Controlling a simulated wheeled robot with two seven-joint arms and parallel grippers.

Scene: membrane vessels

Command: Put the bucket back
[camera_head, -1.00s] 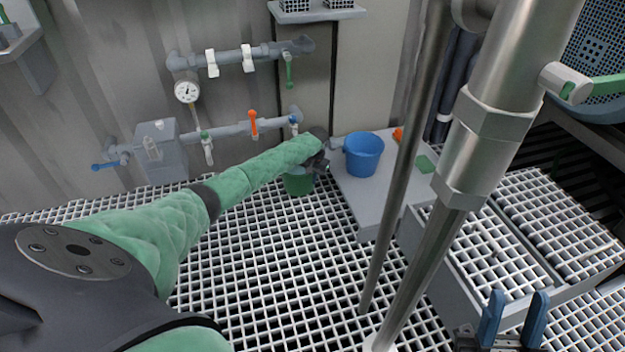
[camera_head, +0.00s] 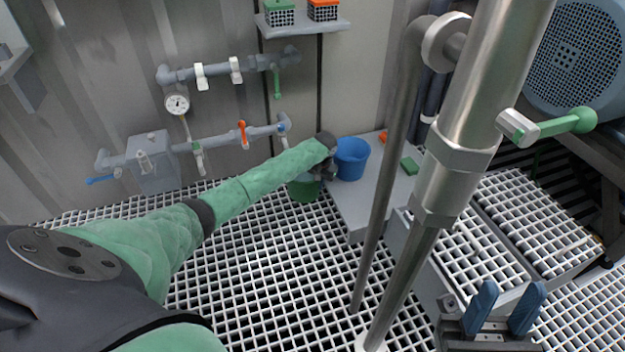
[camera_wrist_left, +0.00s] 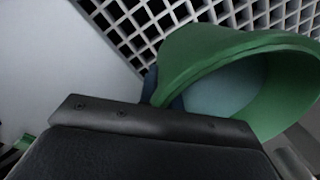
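A green bucket (camera_head: 303,190) hangs at the end of my left arm, left of the grey platform and over the grating; it also shows large and tilted in the left wrist view (camera_wrist_left: 225,75). My left gripper (camera_head: 328,172) is at the bucket's upper right edge, mostly hidden by its own wrist. Its blue fingers show in part against the rim in the left wrist view, and it appears shut on the bucket. A blue bucket (camera_head: 351,160) stands upright on the platform, just right of the left gripper. My right gripper (camera_head: 506,312) is open and empty at lower right.
The grey platform (camera_head: 362,206) also holds a green item (camera_head: 410,165) and an orange item (camera_head: 384,136). Steel pipes (camera_head: 440,175) rise in front of its right side. Valve pipework (camera_head: 235,133) lines the wall. The grating (camera_head: 255,280) is open at centre.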

